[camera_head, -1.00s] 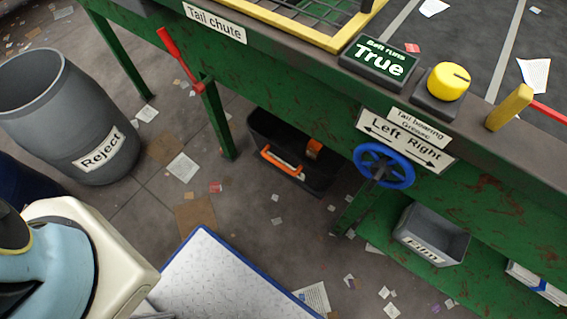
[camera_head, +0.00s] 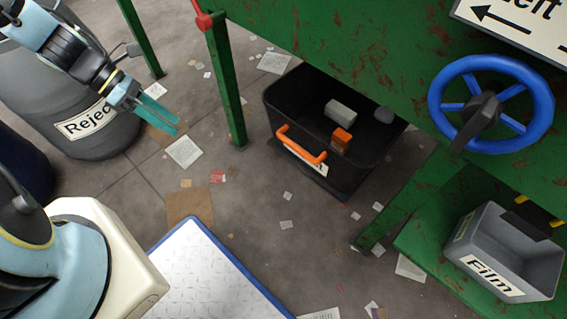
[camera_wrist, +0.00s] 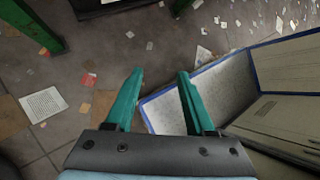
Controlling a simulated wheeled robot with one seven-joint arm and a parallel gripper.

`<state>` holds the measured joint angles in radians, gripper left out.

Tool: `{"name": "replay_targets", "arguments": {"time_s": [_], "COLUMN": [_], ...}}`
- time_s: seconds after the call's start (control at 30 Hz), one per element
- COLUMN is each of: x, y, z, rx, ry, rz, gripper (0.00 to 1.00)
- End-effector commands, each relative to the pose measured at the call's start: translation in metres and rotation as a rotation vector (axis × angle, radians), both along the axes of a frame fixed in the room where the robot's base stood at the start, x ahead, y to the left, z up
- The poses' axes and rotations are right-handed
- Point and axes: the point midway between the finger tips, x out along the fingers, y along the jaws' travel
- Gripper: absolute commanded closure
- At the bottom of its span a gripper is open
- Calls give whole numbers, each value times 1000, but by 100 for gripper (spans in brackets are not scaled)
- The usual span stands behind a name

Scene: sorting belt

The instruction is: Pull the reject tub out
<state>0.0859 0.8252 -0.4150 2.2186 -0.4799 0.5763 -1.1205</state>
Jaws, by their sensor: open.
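A black tub (camera_head: 276,163) with an orange handle (camera_head: 298,143) on its front stands on the floor under the green belt frame. Its front label is partly hidden by the handle and cannot be read. A grey block, an orange piece and a dark lump lie in it. My gripper (camera_head: 168,111) is open and empty, to the left of the tub and apart from it, in front of the grey barrel marked Reject (camera_head: 99,121).
A green leg (camera_head: 226,85) stands just left of the tub, and a slanted green brace (camera_head: 400,200) to its right. A blue wheel (camera_head: 535,100) and a grey Film bin (camera_head: 478,262) are at right. A blue-edged white plate (camera_head: 205,270) lies in front. Paper scraps litter the floor.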

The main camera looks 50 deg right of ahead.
Motion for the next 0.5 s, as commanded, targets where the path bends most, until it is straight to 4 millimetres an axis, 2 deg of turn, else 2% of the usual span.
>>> {"name": "replay_targets", "arguments": {"time_s": [0.03,0.1,0.3,0.4,0.5], "x": [-10,-21,-55,-69,-80], "y": [-16,-38,-100,-131,-156], "z": [-42,-72,-148,-180,-203], "rx": [9,34,132,194,260], "ry": [81,193,548,734,906], "rz": [63,160,419,534,626], "gripper": [45,45,45,45,45]}}
